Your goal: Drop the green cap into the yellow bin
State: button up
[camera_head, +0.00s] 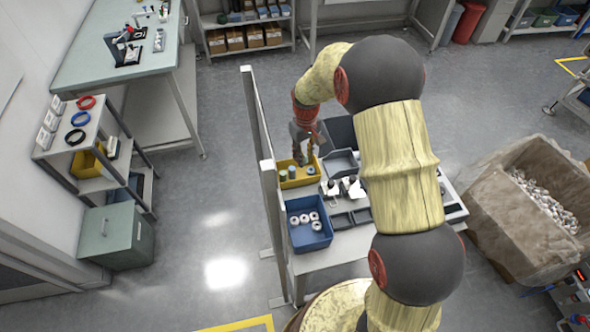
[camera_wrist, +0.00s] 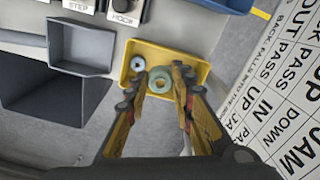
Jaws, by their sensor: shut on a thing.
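The yellow bin (camera_head: 301,182) stands at the far left end of the work table in the head view; it also shows in the wrist view (camera_wrist: 198,66). My gripper (camera_head: 303,160) is above the bin, pointing down. In the wrist view, my gripper (camera_wrist: 159,88) has its two fingers on either side of a round green cap (camera_wrist: 160,74) with a hole in its middle. It is shut on this cap, with the bin behind it. A small blue-grey ring (camera_wrist: 138,63) lies in the bin. The cap's underside is hidden.
A blue bin (camera_head: 310,236) with several white rings stands beside the yellow bin. Grey trays (camera_wrist: 80,45) lie on the other side. A large carton (camera_head: 520,225) stands at the right.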

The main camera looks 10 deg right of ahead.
jog(key=w+r+n+p, duration=0.2)
jog(key=w+r, duration=0.1)
jog(key=w, duration=0.1)
jog(key=f+b, duration=0.4)
jog(key=f, duration=0.1)
jog(key=shift+s+f, duration=0.2)
jog(key=shift+f, duration=0.05)
jog(key=o, duration=0.7)
notch_tip(320, 180, up, 12)
dwell(0.6)
